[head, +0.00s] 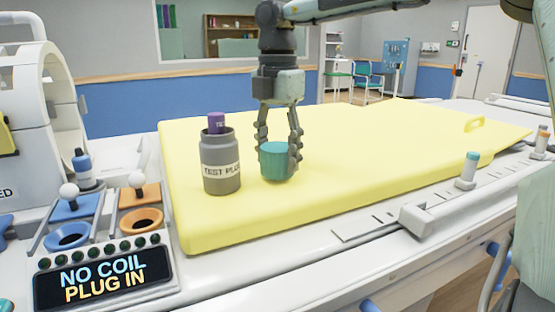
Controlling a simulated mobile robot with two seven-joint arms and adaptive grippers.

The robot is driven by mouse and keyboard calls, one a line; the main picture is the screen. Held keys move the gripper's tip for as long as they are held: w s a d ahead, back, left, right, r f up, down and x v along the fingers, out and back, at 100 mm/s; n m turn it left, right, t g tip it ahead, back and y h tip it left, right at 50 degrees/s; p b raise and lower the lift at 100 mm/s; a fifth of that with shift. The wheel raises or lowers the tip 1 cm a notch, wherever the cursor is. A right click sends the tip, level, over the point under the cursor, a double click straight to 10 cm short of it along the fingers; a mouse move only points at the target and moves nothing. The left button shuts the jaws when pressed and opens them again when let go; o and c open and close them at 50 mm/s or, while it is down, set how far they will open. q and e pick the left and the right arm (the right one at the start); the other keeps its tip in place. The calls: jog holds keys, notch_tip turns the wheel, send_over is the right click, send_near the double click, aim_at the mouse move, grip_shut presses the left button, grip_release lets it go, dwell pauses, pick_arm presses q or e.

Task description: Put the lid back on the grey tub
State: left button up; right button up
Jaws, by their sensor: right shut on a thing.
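The grey tub (221,170), labelled with words starting "TEST PLU", stands upright on the yellow pad. Its top is open, and a purple object (216,123) sticks up out of its mouth. My right gripper (279,150) points down just right of the tub, its fingers shut around a teal cylindrical lid (278,166). The lid is upright and apart from the tub. I cannot tell whether its bottom touches the pad. My left gripper is not in view.
The yellow pad (380,150) is clear right of the lid, apart from a yellow handle (474,124) at its far end. A console (105,270) reading "NO COIL PLUG IN" with orange and blue sockets stands at left. A white rail (430,217) runs along the front.

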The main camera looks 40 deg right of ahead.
aim_at(278, 146)
notch_tip(278, 146, up, 9)
jog(key=shift+f, duration=0.1)
dwell(0.3)
